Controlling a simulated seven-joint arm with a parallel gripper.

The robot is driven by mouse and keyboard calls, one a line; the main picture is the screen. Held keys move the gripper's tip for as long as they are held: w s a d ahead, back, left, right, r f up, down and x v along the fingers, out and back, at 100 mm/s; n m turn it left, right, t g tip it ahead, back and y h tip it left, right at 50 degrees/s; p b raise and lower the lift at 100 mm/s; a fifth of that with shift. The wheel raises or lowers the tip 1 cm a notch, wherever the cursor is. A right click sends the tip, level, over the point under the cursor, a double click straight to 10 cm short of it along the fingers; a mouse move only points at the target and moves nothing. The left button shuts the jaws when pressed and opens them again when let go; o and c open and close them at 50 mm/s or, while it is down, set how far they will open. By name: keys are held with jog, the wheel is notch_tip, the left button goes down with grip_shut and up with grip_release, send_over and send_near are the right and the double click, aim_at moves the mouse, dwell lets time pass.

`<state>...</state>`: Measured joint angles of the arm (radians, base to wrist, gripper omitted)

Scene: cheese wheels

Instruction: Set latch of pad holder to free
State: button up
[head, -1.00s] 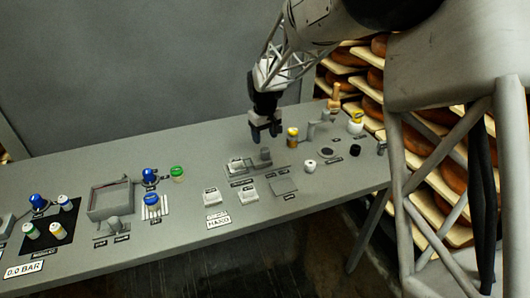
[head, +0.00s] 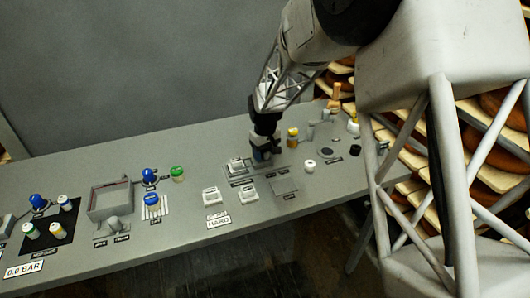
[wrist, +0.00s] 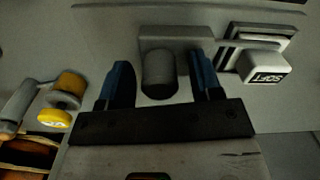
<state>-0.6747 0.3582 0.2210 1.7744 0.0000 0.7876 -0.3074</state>
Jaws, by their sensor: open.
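The pad holder (head: 230,172) is a grey fixture at the back of the table, holding a white pad (head: 236,164). In the wrist view the pad (wrist: 262,65) bears the label "SOFT". The latch (wrist: 159,76) is a short grey cylindrical knob on a grey block, beside the pad. My gripper (head: 263,155) is down over the latch and hides most of it in the head view. In the wrist view, my open gripper (wrist: 159,68) has one blue-black finger on each side of the knob, with visible gaps on both sides.
A yellow-topped knob (head: 292,137) stands close to my gripper's right. A white knob (head: 309,165) is further right. Cheese shelves (head: 490,120) stand behind the right side.

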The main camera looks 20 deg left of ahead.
grip_shut()
jog(key=shift+w+d, duration=1.9)
jog(key=shift+w, duration=0.05)
grip_release()
jog(key=shift+d, duration=0.1)
notch_tip(320, 180, up, 8)
